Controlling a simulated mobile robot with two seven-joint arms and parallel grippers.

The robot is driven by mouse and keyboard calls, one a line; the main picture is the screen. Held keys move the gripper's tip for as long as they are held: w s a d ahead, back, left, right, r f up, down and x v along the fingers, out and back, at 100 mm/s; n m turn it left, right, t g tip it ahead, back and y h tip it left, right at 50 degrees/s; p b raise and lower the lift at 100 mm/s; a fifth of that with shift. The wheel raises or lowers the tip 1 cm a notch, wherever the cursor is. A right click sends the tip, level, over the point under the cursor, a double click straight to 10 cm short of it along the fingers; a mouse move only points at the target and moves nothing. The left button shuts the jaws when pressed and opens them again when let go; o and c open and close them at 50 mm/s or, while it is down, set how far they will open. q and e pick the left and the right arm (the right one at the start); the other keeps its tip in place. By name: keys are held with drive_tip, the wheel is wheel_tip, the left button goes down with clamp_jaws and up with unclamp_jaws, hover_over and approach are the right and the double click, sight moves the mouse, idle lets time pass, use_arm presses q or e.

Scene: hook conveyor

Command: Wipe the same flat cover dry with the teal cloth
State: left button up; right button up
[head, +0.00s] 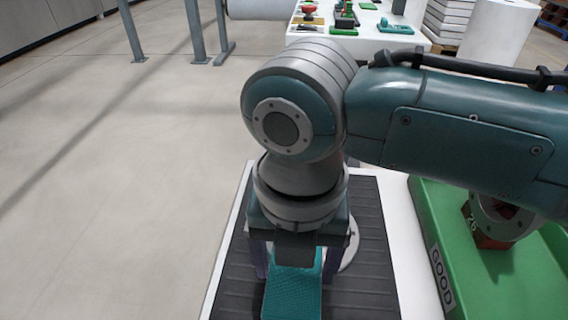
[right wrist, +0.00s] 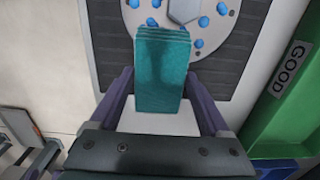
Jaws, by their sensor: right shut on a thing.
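The flat cover is a round pale-grey disc with a raised middle and several blue drops on its face (right wrist: 222,30). It lies on a dark ribbed mat (right wrist: 110,45). In the head view only a slice of its rim (head: 351,246) shows, the rest hidden behind my gripper and wrist. My right gripper (head: 295,268) points down, shut on the teal cloth (head: 292,296). In the right wrist view the folded cloth (right wrist: 162,70) sits between the purple fingers and overlaps the cover's near edge. I cannot tell whether it touches the cover. My left gripper is out of view.
A green bin (head: 437,215) labelled GOOD stands right of the mat, with a rust-red part (head: 478,238) in it, partly behind my arm. A white table (head: 408,42) with several small parts stands at the back. Open floor lies to the left.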

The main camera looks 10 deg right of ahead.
drive_tip(key=shift+a, duration=0.2)
drive_tip(key=shift+d+r+p, duration=0.1)
drive_tip(key=shift+d+p, duration=0.15)
drive_tip(key=shift+p, duration=0.05)
drive_tip(key=shift+s+d+p, duration=0.2)
drive_tip(key=shift+d+p, duration=0.3)
drive_tip(key=shift+p, duration=0.05)
drive_tip(key=shift+s+d, duration=0.15)
drive_tip(key=shift+d, duration=0.25)
drive_tip(key=shift+s+d+p, duration=0.15)
drive_tip(key=shift+d+p, duration=0.55)
drive_tip(key=shift+d, duration=0.05)
drive_tip(key=shift+s+d+f, duration=0.1)
drive_tip(key=shift+d+f, duration=0.1)
drive_tip(key=shift+w+a, duration=0.2)
drive_tip(key=shift+a, duration=0.3)
drive_tip(key=shift+w+a+b, duration=0.1)
drive_tip(key=shift+a+b, duration=0.25)
drive_tip(key=shift+a, duration=0.2)
drive_tip(key=shift+w+a+f+b, duration=0.15)
drive_tip(key=shift+w+a+b, duration=0.1)
drive_tip(key=shift+a+b, duration=0.45)
drive_tip(key=shift+a, duration=0.3)
